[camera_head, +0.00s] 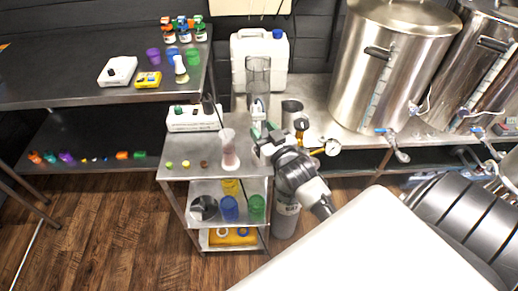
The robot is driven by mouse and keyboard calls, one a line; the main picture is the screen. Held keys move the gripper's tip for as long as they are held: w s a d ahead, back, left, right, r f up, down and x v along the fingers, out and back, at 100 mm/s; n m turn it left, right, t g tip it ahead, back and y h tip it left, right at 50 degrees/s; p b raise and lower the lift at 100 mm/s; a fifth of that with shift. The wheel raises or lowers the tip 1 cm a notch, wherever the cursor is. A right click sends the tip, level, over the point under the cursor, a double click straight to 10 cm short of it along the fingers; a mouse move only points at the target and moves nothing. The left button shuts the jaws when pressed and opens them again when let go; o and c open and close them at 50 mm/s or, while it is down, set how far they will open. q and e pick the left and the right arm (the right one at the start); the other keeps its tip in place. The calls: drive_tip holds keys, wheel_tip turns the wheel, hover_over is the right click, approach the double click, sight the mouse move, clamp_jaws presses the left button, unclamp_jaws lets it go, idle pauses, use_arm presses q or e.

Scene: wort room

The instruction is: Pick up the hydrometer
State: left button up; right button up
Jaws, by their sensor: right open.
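A clear, flared jar with pinkish contents (229,152) stands upright on the top shelf of the small metal cart (190,174). I cannot make out a separate hydrometer for certain; it may be in or near this jar, but the detail is too small. My right gripper (261,143) is open at the cart's right edge, to the right of the jar and apart from it in the picture. My right arm reaches it from the lower right and covers part of the cart's edge. My left gripper is not in view.
Small caps lie on the cart's front left. A white device (194,118) stands behind them. A gauge (332,147) and a grey gas cylinder (285,222) are close to my right arm. Steel kettles (385,65) stand at the right. The floor left of the cart is clear.

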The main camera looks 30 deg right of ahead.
drive_tip(key=w, duration=0.4)
drive_tip(key=shift+p, duration=0.3)
drive_tip(key=shift+c, duration=0.7)
drive_tip(key=c, duration=0.6)
